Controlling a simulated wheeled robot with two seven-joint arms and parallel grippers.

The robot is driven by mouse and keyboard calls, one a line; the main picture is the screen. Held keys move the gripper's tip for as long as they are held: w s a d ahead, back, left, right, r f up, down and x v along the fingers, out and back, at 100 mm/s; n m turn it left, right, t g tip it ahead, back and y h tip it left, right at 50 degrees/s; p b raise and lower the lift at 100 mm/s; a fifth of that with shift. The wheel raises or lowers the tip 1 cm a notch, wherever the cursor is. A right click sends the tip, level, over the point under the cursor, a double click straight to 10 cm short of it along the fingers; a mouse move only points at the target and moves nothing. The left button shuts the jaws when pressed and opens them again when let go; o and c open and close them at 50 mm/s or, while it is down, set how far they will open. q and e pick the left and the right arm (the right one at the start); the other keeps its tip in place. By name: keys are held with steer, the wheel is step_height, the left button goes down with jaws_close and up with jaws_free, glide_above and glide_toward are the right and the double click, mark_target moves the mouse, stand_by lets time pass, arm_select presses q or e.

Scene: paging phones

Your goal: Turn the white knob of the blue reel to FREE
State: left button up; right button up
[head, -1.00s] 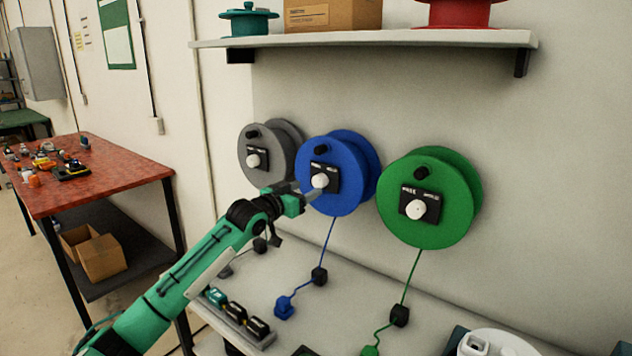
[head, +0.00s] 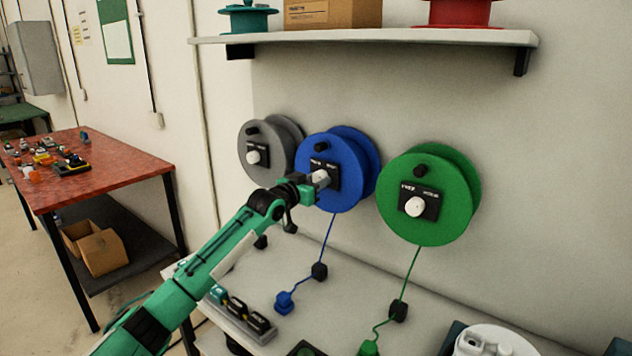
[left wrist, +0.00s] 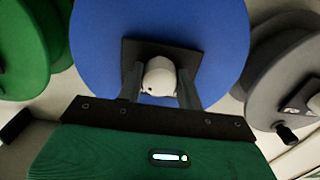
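The blue reel (head: 345,150) hangs on the wall between a grey and a green reel. Its white knob (head: 320,179) sits on a black label plate (head: 334,174); the plate's lettering is too small to read surely. My left gripper (head: 314,181) is at the knob. In the left wrist view the knob (left wrist: 160,77) sits between the two fingers of my left gripper (left wrist: 160,85), which look closed against its sides. A small dark dot shows on the knob. The blue reel's face (left wrist: 215,50) fills the back of that view. My right gripper is not in view.
The green reel (head: 455,190) is close on the right, the grey reel (head: 270,135) close on the left. A shelf (head: 400,40) runs above. Blue cord and plug (head: 284,302) hang to the bench (head: 300,265) below. A red table (head: 125,175) stands left.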

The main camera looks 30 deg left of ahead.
arm_select(q)
steer(key=shift+c, duration=1)
steer(key=shift+n+p, duration=0.7)
steer(key=shift+n, duration=0.2)
steer(key=shift+r+n, duration=0.1)
steer(key=shift+n, duration=0.3)
steer(key=shift+n+p, duration=0.4)
steer(key=shift+p, duration=0.15)
steer(key=shift+n+p, duration=0.55)
steer(key=shift+n, duration=0.35)
steer(key=shift+n+p, duration=0.3)
steer(key=shift+n, duration=0.2)
steer(key=n+p, duration=0.2)
steer(key=n, duration=0.1)
steer(key=shift+d+r+n, duration=0.1)
steer(key=shift+n, duration=0.2)
steer(key=n+p, duration=0.3)
steer(key=n, duration=0.2)
steer(key=shift+p, duration=0.35)
steer(key=shift+n+p, duration=0.9)
steer(key=shift+n, duration=0.7)
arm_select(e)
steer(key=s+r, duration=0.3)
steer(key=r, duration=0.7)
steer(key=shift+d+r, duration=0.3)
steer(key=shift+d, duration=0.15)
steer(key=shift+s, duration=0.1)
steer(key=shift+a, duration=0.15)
